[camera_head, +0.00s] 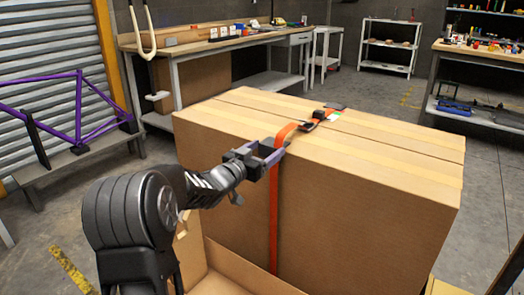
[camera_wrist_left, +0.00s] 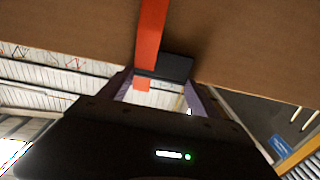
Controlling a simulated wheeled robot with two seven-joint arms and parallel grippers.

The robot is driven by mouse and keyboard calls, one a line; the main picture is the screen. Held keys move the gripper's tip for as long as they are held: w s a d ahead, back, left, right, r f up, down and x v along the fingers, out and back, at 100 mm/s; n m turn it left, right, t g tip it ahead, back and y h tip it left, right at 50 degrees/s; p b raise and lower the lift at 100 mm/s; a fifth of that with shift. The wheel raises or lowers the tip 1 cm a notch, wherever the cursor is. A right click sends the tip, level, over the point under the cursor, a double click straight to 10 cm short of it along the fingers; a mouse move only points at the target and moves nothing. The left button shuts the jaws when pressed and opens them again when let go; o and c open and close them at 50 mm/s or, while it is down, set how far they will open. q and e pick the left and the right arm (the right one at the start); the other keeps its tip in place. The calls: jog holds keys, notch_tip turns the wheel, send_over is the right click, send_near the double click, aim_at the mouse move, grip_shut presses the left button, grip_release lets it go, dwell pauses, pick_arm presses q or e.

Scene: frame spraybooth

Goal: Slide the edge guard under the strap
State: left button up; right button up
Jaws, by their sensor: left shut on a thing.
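A large cardboard box (camera_head: 370,205) stands in front of me. An orange strap (camera_head: 273,225) runs up its near side and over its top, bulging at the near top edge; it also crosses the left wrist view (camera_wrist_left: 151,28). My left gripper (camera_head: 274,153) is at that edge, beside the strap. It is shut on a small dark piece, apparently the edge guard (camera_wrist_left: 176,68), which lies against the strap in the left wrist view; how far it sits under the strap cannot be told. Dark buckle parts (camera_head: 309,125) lie on the box top. My right gripper is not in view.
A workbench (camera_head: 205,46) with tools stands behind the box. A purple bike frame (camera_head: 78,105) rests on a stand at left. Shelves (camera_head: 388,42) stand at the back and right. An open carton flap (camera_head: 228,270) lies low before the box.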

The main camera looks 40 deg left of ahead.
pick_arm(q)
jog(key=shift+d+b, duration=0.4)
jog(key=shift+d, duration=0.9)
jog(key=o, duration=1.1)
jog(key=s+p, duration=0.1)
jog(key=s, duration=0.6)
jog(key=shift+s, duration=0.4)
